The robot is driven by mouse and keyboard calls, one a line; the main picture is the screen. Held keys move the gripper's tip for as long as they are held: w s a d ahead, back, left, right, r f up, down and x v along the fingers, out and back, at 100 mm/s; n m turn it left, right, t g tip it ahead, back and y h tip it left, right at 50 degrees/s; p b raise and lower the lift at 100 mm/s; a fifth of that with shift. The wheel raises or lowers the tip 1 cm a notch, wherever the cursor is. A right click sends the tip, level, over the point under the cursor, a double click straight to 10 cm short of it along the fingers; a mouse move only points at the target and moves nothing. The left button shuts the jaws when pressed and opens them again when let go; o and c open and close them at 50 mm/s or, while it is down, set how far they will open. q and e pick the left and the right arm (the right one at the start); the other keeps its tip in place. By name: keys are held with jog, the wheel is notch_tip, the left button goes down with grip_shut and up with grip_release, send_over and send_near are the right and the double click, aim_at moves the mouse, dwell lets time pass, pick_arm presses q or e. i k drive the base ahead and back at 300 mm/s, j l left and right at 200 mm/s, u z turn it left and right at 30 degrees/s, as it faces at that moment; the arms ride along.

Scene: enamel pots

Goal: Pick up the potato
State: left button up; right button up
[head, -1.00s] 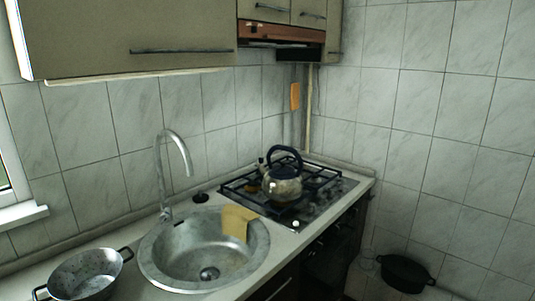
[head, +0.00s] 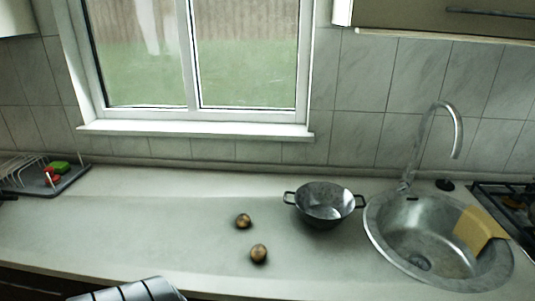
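Two small brownish round things that look like potatoes lie on the counter. One potato (head: 259,254) is nearer the front edge; the other potato (head: 243,221) lies a little behind it and to its left. Both are left of a grey enamel pot (head: 325,205) with two handles, and apart from it. The pot looks empty.
The pale counter (head: 130,220) is clear left of the potatoes. A dish rack (head: 40,178) with red and green items stands at the far left. A round sink (head: 400,245) with a yellow cloth (head: 478,229) and a tall faucet (head: 455,135) is at right. A stove (head: 508,205) shows at the right edge.

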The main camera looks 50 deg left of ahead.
aim_at(243, 221)
jog(key=u, duration=1.85)
jog(key=i+l+z, duration=0.35)
jog(key=i+l, duration=0.05)
jog(key=l, duration=0.1)
